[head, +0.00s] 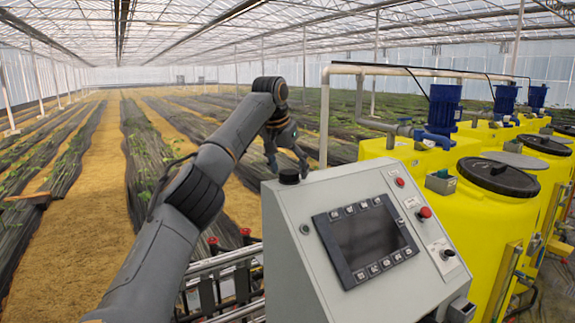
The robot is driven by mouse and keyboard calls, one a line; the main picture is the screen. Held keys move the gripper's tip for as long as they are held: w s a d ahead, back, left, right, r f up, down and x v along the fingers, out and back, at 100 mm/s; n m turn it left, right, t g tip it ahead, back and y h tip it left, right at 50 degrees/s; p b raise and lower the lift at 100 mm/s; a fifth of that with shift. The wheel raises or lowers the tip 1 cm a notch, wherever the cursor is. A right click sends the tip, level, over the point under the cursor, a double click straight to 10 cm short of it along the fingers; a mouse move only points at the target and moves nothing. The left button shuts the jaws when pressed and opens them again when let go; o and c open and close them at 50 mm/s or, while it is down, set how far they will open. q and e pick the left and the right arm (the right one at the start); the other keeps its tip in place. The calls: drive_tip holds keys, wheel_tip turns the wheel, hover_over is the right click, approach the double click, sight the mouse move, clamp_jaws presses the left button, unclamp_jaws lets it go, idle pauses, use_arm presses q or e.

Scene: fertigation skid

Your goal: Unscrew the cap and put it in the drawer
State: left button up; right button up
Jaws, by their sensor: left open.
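A small round black cap (289,176) sits on the top left edge of the grey control console (310,225). My left gripper (288,167) is open, its two fingers pointing down. In the picture its fingertips show on either side of and just above the cap; I cannot tell how far behind or over it they are. Nothing shows between the fingers. Larger black lids (497,177) close the yellow tanks on the right. No drawer can be made out. My right gripper is not in view.
The console carries a dark screen (366,238), red buttons (424,212) and a black knob (447,254). Yellow tanks (445,210) with blue motors (443,107) and pipes fill the right. A metal rail (225,262) runs left of the console. Crop rows lie beyond.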

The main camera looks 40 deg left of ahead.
sight(291, 170)
use_arm(q)
drive_tip(key=shift+c, duration=0.5)
drive_tip(key=c, duration=1.1)
drive_tip(key=shift+d+n, duration=0.1)
drive_tip(key=shift+n, duration=0.3)
drive_tip(key=shift+n+y, duration=0.6)
drive_tip(key=shift+n, duration=0.6)
drive_tip(key=shift+r, duration=0.15)
drive_tip(key=shift+r, duration=1.6)
drive_tip(key=shift+r, duration=0.1)
